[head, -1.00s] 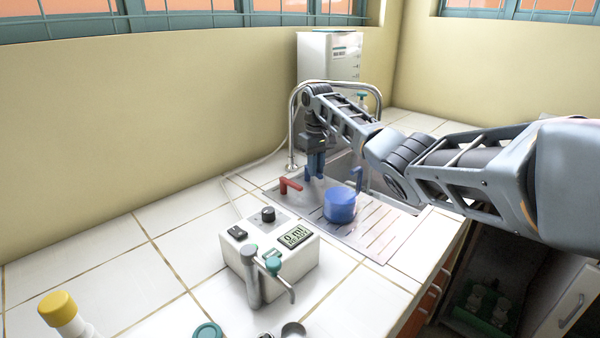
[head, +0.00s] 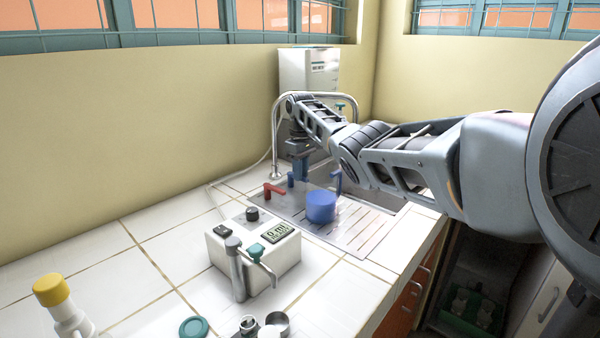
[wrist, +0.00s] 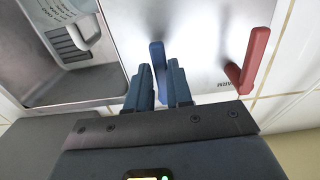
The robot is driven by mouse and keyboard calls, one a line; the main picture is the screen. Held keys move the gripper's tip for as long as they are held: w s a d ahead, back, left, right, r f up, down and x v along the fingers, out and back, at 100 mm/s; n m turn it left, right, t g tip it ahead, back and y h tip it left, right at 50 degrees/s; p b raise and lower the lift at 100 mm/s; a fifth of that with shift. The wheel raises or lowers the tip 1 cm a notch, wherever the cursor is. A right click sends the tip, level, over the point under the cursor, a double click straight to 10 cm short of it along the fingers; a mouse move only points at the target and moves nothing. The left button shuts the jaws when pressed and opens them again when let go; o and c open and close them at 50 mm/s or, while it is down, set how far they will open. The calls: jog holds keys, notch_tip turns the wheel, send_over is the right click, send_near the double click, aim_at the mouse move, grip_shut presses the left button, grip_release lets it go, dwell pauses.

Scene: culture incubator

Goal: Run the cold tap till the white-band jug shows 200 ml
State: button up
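My gripper (wrist: 161,82) points down over the tap levers behind the sink; it also shows in the head view (head: 298,170). Its two fingers are a little apart at the blue lever (wrist: 157,54), which shows between and beyond them. I cannot tell whether they press on it. The red lever (wrist: 252,60), marked WARM, stands apart to the right in the wrist view. A pale jug with a handle (wrist: 75,38) and printed marks is in the sink, cut off by the frame; its band and water level cannot be made out.
A blue cylindrical vessel (head: 321,207) stands on the draining board (head: 355,228). The white display box (head: 262,262) is in front of it. A yellow-capped bottle (head: 65,308) and a teal lid (head: 193,328) are at the near left. A metal pipe (head: 275,135) arches behind my arm.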

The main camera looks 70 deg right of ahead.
jog(key=o, duration=0.4)
jog(key=shift+r, duration=3.9)
